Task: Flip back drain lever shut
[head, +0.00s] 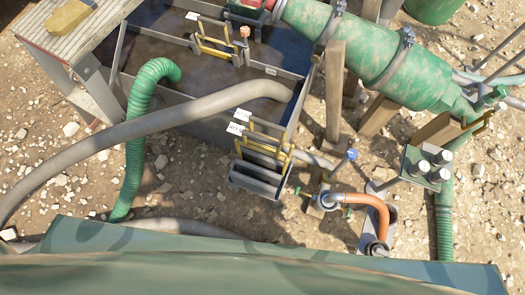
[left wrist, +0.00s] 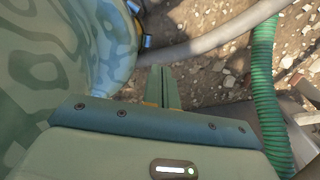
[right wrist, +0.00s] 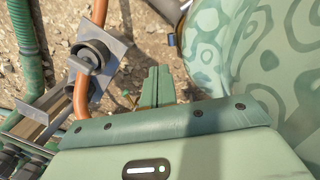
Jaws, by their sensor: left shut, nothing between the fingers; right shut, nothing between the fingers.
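No part in view is clearly marked as the drain lever. A slim handle with a blue knob (head: 351,154) rises at a slant from a small valve (head: 329,200) beside the tank's front right corner. An orange-red hose (head: 372,202) runs from that valve. An orange knob (head: 244,32) stands on the tank's divider near a yellow gate handle. My left gripper (left wrist: 162,88) is shut and empty above gravel, close to my body. My right gripper (right wrist: 157,86) is shut and empty above gravel, right of the orange hose (right wrist: 82,97). Neither gripper shows in the head view.
The mud tank (head: 170,92) fills the upper middle, with yellow-handled gates (head: 262,150) at its front. A grey hose (head: 150,124) and a green hose (head: 134,160) cross the left. A green cylinder (head: 365,55), wooden posts and a block of grey cylinders (head: 428,168) stand right.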

